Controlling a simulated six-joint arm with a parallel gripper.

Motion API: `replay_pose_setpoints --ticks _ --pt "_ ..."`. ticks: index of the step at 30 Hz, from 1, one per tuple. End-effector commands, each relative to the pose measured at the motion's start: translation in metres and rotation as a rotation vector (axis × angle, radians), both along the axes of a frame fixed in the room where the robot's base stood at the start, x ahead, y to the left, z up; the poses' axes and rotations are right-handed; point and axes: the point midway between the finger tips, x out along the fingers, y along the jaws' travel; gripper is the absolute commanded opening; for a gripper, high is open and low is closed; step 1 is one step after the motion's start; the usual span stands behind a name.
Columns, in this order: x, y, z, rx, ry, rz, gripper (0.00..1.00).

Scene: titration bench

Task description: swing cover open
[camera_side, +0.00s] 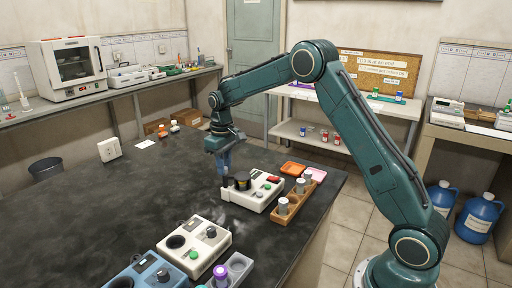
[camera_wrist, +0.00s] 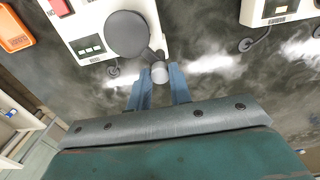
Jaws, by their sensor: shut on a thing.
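The white device (camera_side: 262,204) stands on the dark bench, with a red and a green button on its top. It also shows in the wrist view (camera_wrist: 72,22). A round dark grey cover (camera_wrist: 126,34) lies flat over part of it in the wrist view, with a short arm leading to a pale grey knob (camera_wrist: 160,72). My gripper (camera_wrist: 161,84) has its two blue fingers on either side of this knob, shut on it. In the side view my gripper (camera_side: 224,170) points down at the device's left edge. What lies under the cover is hidden.
A wooden rack (camera_side: 284,214) with grey-capped vials stands right of the device, near orange trays (camera_side: 292,168). Another white device (camera_side: 172,256) and a blue device (camera_side: 135,282) stand nearer the camera. The bench left of my gripper is mostly clear.

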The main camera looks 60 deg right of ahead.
Motion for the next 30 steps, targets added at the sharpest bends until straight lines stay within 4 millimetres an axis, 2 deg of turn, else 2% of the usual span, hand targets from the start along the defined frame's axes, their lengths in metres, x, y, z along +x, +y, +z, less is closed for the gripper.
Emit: replay_pose_setpoints --ticks 8,30 --pt "0.0001 0.0004 0.0003 0.000 0.000 0.070 0.08" --pt "0.0002 0.0006 0.0006 0.000 -0.001 0.639 0.08"
